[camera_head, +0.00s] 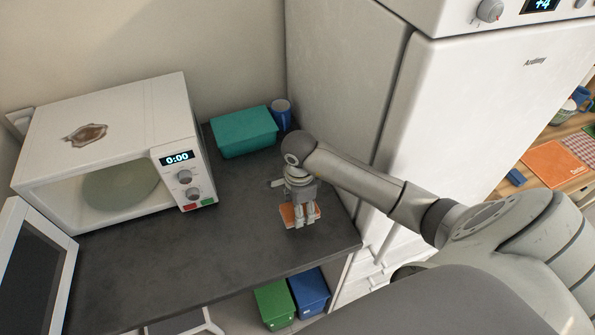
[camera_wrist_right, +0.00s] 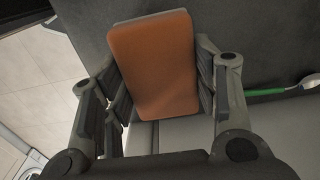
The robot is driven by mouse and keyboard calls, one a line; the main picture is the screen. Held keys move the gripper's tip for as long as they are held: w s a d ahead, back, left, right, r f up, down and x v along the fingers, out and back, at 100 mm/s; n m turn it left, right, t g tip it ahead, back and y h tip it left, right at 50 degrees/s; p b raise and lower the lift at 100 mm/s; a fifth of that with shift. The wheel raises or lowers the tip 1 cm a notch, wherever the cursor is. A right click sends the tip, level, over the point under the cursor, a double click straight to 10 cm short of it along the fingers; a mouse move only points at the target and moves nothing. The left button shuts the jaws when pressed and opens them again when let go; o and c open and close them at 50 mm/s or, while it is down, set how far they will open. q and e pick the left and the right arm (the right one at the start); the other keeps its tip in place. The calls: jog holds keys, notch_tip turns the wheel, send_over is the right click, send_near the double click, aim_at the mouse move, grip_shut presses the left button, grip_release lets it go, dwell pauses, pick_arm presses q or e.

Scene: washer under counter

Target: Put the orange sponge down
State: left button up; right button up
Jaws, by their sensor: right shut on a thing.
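The orange sponge (camera_wrist_right: 153,65) is between the two fingers of my right gripper (camera_wrist_right: 165,88) in the right wrist view. In the head view the sponge (camera_head: 288,215) shows partly behind the fingers of my right gripper (camera_head: 304,220), over the right part of the dark counter (camera_head: 225,260). The right gripper is shut on the sponge and points down. Whether the sponge touches the counter I cannot tell. My left gripper is not in view.
A white microwave (camera_head: 60,125) with its door (camera_head: 35,270) open stands on the left. A teal box (camera_head: 243,132) and blue cup (camera_head: 281,112) stand at the back. A green-handled utensil (camera_wrist_right: 270,91) lies near the gripper. A white fridge (camera_head: 490,100) stands right.

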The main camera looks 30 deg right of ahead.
jog(key=shift+w+d+f, duration=0.15)
jog(key=shift+w+f, duration=0.3)
jog(key=shift+f, duration=0.1)
jog(key=shift+w+d+f, duration=0.15)
jog(key=shift+w+f, duration=0.3)
jog(key=shift+f, duration=1.7)
jog(key=shift+f, duration=0.1)
jog(key=shift+f+b, duration=0.15)
jog(key=shift+b, duration=0.2)
jog(key=o, duration=0.9)
